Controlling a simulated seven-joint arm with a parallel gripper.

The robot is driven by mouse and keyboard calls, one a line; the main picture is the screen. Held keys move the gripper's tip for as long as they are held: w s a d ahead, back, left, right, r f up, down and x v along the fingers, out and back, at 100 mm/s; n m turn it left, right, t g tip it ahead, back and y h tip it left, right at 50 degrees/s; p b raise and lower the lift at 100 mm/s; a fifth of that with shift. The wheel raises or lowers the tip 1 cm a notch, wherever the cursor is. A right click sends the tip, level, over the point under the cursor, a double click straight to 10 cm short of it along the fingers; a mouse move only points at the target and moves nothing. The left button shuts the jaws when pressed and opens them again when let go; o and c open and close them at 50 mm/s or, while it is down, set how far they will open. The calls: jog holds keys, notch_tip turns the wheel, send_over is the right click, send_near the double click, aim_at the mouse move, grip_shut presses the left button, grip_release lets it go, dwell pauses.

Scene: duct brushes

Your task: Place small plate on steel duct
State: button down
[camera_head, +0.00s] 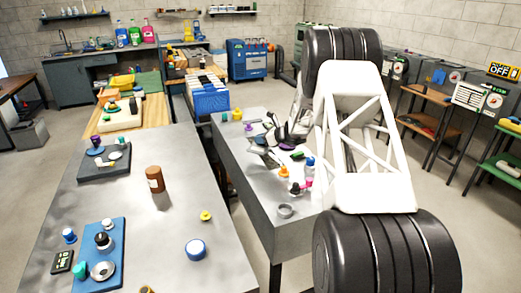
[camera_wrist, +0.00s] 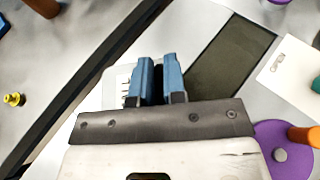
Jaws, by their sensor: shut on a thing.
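My gripper (camera_head: 270,141) is low over the grey metal-topped bench in the middle of the head view. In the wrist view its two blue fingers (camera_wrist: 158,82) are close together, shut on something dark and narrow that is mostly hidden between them. A pale flat piece (camera_wrist: 122,82) shows beside and behind the left finger; I cannot tell if it is the small plate or is what the fingers hold. The long grey box-like bench (camera_head: 236,165) may be the steel duct; nothing marks it clearly. I cannot tell whether the held thing touches the surface.
A dark rectangle (camera_wrist: 232,62) and a white board (camera_wrist: 290,66) lie right of the fingers. A purple disc (camera_wrist: 268,134) and an orange-capped thing (camera_wrist: 303,136) are near right. Small bottles (camera_head: 283,171) stand at the bench's near end. A gap separates the left table (camera_head: 165,225).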

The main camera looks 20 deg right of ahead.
aim_at(260, 148)
jog(key=shift+f, duration=0.7)
jog(key=shift+f, duration=1.85)
jog(key=shift+f, duration=0.15)
jog(key=c, duration=1.2)
grip_release()
jog(key=shift+r, duration=0.2)
jog(key=v, duration=1.2)
